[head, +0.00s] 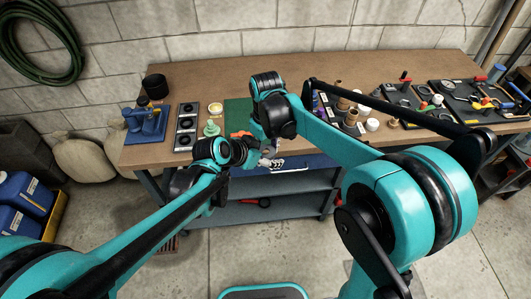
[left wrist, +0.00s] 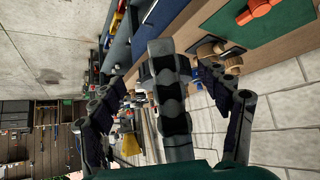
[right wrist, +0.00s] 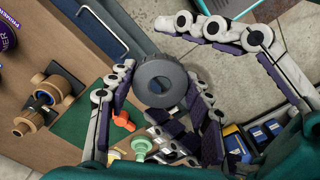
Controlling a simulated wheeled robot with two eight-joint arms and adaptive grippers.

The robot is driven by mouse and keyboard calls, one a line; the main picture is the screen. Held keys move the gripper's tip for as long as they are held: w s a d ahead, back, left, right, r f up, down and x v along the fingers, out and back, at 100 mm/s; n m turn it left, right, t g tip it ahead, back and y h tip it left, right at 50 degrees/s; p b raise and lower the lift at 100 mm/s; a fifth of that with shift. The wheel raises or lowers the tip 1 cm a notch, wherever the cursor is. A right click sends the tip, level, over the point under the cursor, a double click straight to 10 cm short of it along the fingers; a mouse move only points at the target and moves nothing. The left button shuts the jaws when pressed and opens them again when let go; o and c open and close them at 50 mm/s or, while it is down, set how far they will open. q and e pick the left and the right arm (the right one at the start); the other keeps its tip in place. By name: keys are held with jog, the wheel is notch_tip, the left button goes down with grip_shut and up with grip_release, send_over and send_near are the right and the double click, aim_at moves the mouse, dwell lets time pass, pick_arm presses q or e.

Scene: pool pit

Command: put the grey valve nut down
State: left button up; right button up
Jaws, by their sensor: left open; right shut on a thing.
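In the head view the silver fingers of my right gripper (head: 270,161) are near the bench's front edge, and the nut cannot be made out there. My left gripper (left wrist: 168,78) is open, its fingers spread in the left wrist view. In the head view it is close beside the right one, partly hidden by its own arm.
The wooden bench (head: 160,155) carries a green mat (head: 234,108) with an orange part (head: 240,134) close by. A pale green fitting (head: 211,129) stands left of it. Brass fittings (head: 343,103) and black tool trays (head: 400,101) crowd the right side.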

pick_arm(q)
jog(key=c, duration=1.2)
pick_arm(e)
jog(key=o, duration=1.3)
jog(key=shift+r, duration=0.1)
jog(key=shift+a+r, duration=0.1)
jog(key=shift+r, duration=3.85)
